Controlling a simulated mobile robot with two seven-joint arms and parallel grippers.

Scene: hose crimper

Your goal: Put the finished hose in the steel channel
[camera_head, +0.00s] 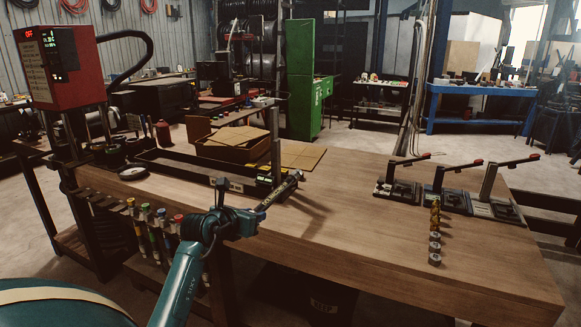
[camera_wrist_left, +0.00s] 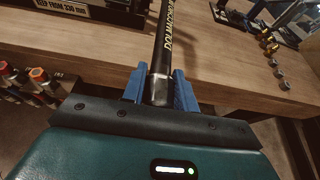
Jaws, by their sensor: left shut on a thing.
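My left gripper (camera_head: 262,211) is over the front edge of the bench. Its blue fingers (camera_wrist_left: 160,92) are shut on the metal end fitting of a black hose (camera_wrist_left: 166,42) with yellow lettering. In the head view the hose (camera_head: 281,191) slants up and right from the gripper, above the bench; its far end shows no clear fitting. A long, dark, open channel (camera_head: 185,186) lies on the bench to the left and behind the gripper. A labelled dark edge (camera_wrist_left: 75,9), probably its end, shows at the top left of the wrist view. My right gripper is out of view.
A red crimper (camera_head: 46,68) stands at the left. An open cardboard box (camera_head: 215,150) and a grey upright post (camera_head: 276,145) are behind the hose. Three lever presses (camera_head: 441,198) and a row of small fittings (camera_head: 435,240) stand at the right. The bench between is clear.

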